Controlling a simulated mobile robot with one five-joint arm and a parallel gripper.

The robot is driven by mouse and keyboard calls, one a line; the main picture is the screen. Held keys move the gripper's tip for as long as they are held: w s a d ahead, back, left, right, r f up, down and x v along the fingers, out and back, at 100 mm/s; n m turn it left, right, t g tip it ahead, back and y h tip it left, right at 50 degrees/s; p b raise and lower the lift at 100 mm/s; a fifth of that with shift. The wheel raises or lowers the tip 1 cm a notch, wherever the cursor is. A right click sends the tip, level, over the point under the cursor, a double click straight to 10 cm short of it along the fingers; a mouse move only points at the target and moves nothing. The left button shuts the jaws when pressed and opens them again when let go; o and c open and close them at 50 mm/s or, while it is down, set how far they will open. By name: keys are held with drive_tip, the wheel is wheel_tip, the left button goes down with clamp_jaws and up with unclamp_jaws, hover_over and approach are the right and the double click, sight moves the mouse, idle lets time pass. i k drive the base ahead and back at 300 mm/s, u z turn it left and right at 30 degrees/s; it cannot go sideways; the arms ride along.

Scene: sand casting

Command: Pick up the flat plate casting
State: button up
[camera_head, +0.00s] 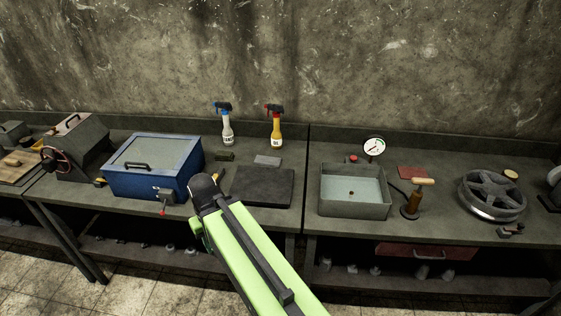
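A small flat grey plate (267,161), which looks like the flat plate casting, lies on the bench just behind a larger dark square slab (263,186). My green arm reaches up from the bottom of the picture. Its dark end (204,188) is over the bench's front part, between the blue box and the dark slab, to the left of and nearer than the plate.
A blue box (176,186) stands left of my arm. A white spray bottle (227,128) and a yellow one (276,130) stand behind the plate. A small dark block (225,156) lies left of it. A water-filled tray (355,211) and spoked wheel (491,198) are at right.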

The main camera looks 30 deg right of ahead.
sight(261, 160)
drive_tip(key=i, duration=1.5)
drive_tip(key=z, duration=0.05)
